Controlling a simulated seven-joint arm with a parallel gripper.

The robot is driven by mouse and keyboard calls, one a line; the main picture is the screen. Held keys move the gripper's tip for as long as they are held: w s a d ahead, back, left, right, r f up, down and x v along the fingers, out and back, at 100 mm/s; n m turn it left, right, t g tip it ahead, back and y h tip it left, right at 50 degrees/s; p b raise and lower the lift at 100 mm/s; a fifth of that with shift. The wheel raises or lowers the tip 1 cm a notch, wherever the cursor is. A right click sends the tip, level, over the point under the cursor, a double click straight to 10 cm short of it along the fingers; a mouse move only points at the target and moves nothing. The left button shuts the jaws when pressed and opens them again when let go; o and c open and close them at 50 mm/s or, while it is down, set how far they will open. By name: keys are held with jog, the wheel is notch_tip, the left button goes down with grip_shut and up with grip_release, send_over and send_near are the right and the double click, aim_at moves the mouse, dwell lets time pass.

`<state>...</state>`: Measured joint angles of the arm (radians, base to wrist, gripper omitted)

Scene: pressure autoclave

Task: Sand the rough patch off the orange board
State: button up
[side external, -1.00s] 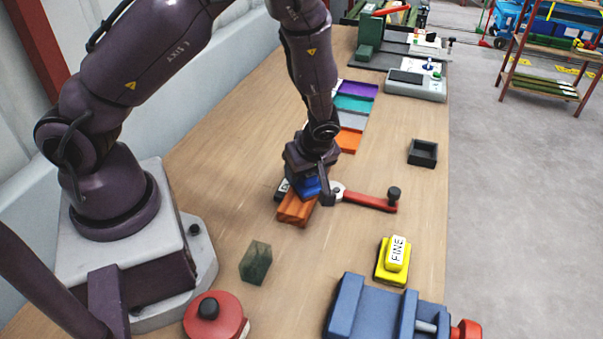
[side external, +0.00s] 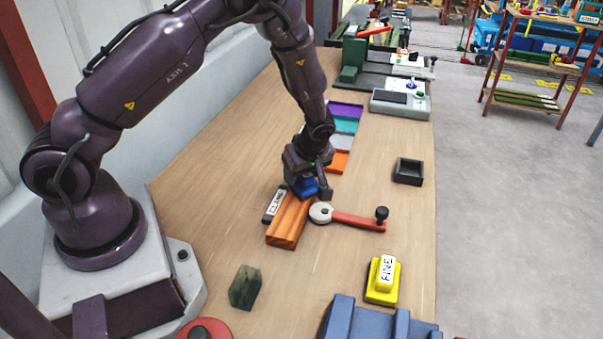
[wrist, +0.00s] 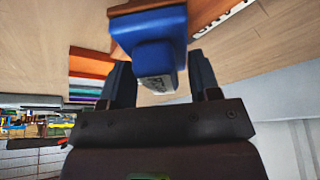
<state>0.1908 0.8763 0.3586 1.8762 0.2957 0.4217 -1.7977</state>
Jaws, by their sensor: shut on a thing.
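The orange board (side external: 290,222) lies on the bench, its near end bare. My gripper (side external: 310,180) is over its far part, shut on a blue block (side external: 305,188). In the wrist view the blue block (wrist: 150,35) sits between my fingers (wrist: 160,85), with partly readable lettering on its end. The block is over the board and seems to rest on it; contact is hard to see. The rough patch cannot be made out. A yellow block marked FINE (side external: 386,272) stands on a yellow base at the near right.
A clamp with a red handle (side external: 350,219) and white disc is close to the board's right side. A label plate (side external: 274,204) lies along its left. Coloured trays (side external: 345,125) stand behind, a black open box (side external: 408,171) right, a dark green block (side external: 245,287) near left.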

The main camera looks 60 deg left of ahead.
jog(key=shift+s+d, duration=3.75)
notch_tip(320, 180, up, 8)
jog(key=shift+a+r, duration=0.1)
